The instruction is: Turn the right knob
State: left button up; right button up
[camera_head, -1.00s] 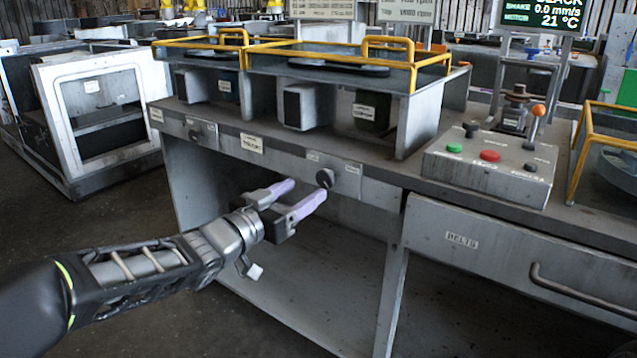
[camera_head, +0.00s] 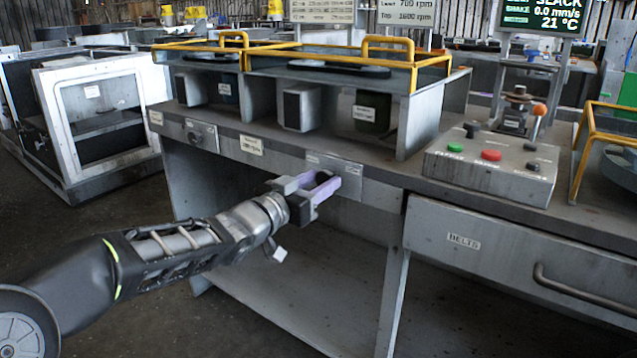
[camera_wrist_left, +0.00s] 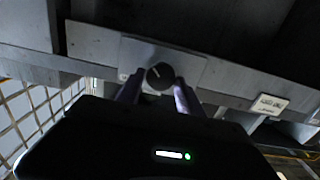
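The right knob (camera_wrist_left: 160,75) is a round dark knob with a pale pointer line, on a metal plate on the bench's front rail. The pointer line runs toward the upper left in the wrist view. In the head view the knob is mostly hidden by my left gripper (camera_head: 325,185). The left gripper's purple fingers (camera_wrist_left: 159,92) are apart, one on each side of the knob; I cannot tell whether they touch it. The left knob (camera_head: 194,138) sits farther left on the same rail. My right gripper is not in view.
A control box (camera_head: 488,170) with green and red buttons stands on the bench to the right. A drawer (camera_head: 500,255) labelled BELTS is below it. Yellow-railed housings (camera_head: 345,65) stand on top. The space under the rail is open.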

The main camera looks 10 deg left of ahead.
pick_arm(q)
grip_shut()
jog(key=shift+m, duration=0.3)
jog(key=m+b, duration=0.1)
jog(key=m, duration=0.2)
jog(key=shift+f+b, duration=0.1)
jog(key=shift+b, duration=0.2)
jog(key=shift+d+m+b, duration=0.15)
jog(key=shift+m+b, duration=0.6)
jog(key=shift+m, duration=1.15)
jog(key=shift+o, duration=2.1)
grip_release()
